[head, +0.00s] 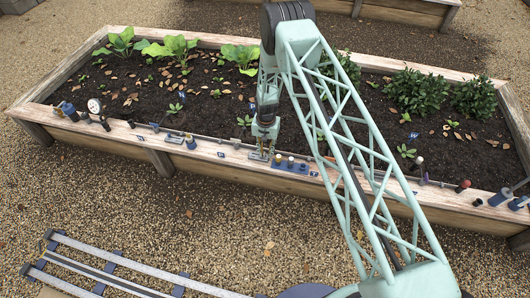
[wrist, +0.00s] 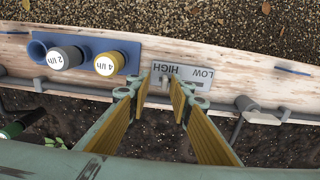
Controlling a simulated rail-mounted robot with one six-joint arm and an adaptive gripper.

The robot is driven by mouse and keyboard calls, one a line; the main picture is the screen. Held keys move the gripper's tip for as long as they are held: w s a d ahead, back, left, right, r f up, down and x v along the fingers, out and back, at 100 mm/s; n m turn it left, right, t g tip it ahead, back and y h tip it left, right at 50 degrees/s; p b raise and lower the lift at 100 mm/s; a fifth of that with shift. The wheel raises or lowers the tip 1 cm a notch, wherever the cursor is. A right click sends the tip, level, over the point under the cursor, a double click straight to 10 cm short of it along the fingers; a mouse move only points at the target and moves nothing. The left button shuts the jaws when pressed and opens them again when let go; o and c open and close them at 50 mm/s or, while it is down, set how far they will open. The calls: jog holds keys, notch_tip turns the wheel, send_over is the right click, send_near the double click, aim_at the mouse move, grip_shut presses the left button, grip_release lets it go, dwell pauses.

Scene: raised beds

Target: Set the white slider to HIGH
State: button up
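A pale slider plate (wrist: 190,72) lies on the bed's wooden rim in the wrist view. Its words HIGH and LOW read upside down, HIGH to the left and LOW to the right. A small light knob, the white slider (wrist: 165,82), shows at the HIGH end, between my fingers. My gripper (wrist: 159,84) is open, with one yellow-padded finger on each side of the knob; I cannot tell whether either touches it. In the head view my gripper (head: 262,153) is low over the front rim, and hides most of the plate.
A blue holder (wrist: 85,50) with a grey-capped 2 l/h part (wrist: 66,58) and a yellow-capped 4 l/h part (wrist: 112,63) stands just left of the plate. A grey pipe (wrist: 300,112) runs along the rim. More fittings line the rim (head: 345,180).

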aim_at(265, 156)
jog(key=shift+a+r, duration=0.15)
jog(key=shift+r, duration=0.7)
notch_tip(265, 156, up, 10)
jog(key=shift+r, duration=0.15)
dwell(0.5)
jog(key=shift+r, duration=0.1)
dwell(0.5)
